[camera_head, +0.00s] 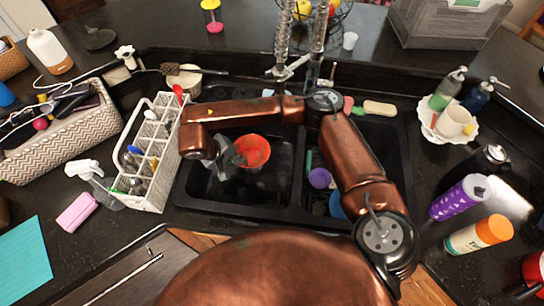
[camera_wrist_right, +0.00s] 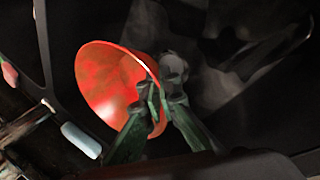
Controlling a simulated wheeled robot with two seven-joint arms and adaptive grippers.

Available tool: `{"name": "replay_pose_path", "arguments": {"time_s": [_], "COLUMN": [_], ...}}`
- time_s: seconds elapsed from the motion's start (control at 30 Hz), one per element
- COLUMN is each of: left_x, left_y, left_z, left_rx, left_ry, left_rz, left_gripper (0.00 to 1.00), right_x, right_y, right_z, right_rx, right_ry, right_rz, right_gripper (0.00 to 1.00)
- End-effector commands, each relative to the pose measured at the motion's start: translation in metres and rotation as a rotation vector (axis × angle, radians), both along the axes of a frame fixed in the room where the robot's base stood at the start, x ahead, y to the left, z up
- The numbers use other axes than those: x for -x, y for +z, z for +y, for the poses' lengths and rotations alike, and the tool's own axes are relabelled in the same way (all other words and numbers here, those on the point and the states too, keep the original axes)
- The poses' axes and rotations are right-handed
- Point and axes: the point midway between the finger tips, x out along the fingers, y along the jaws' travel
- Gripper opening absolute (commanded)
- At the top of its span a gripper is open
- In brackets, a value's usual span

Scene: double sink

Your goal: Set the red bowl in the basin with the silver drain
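The red bowl (camera_head: 255,150) is over or in the left basin (camera_head: 275,190) in the head view. In the right wrist view the bowl (camera_wrist_right: 105,85) is tilted. My right gripper (camera_head: 236,160) reaches across into the left basin. Its green fingers (camera_wrist_right: 163,95) close together at the bowl's near rim, one overlapping the bowl and one outside it. Whether the bowl touches the basin floor I cannot tell. A grey round shape (camera_wrist_right: 174,67) shows behind the bowl, perhaps a drain. No drain is clear in the head view. My left gripper is not in view.
The right basin holds a purple cup (camera_head: 320,178) and a blue item (camera_head: 337,205). A white caddy (camera_head: 154,160) stands at the left basin's left edge. The faucet (camera_head: 283,68) is behind the divider.

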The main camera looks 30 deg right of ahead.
Motion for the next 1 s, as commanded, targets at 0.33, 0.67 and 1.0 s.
{"name": "replay_pose_path", "arguments": {"time_s": [0.33, 0.67, 1.0], "left_x": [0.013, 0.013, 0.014], "left_y": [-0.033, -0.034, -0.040], "left_z": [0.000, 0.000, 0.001], "left_rx": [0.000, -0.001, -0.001], "left_ry": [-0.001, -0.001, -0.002], "left_rz": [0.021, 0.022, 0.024], "left_gripper": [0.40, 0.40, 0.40], "right_x": [-0.001, -0.025, -0.045], "right_y": [-0.060, -0.089, -0.139], "right_z": [-0.004, -0.067, -0.116], "right_rx": [-0.001, 0.001, 0.000], "right_ry": [-0.004, -0.008, -0.003], "right_rz": [0.014, 0.015, 0.015], "right_gripper": [0.00, 0.00, 0.00]}}
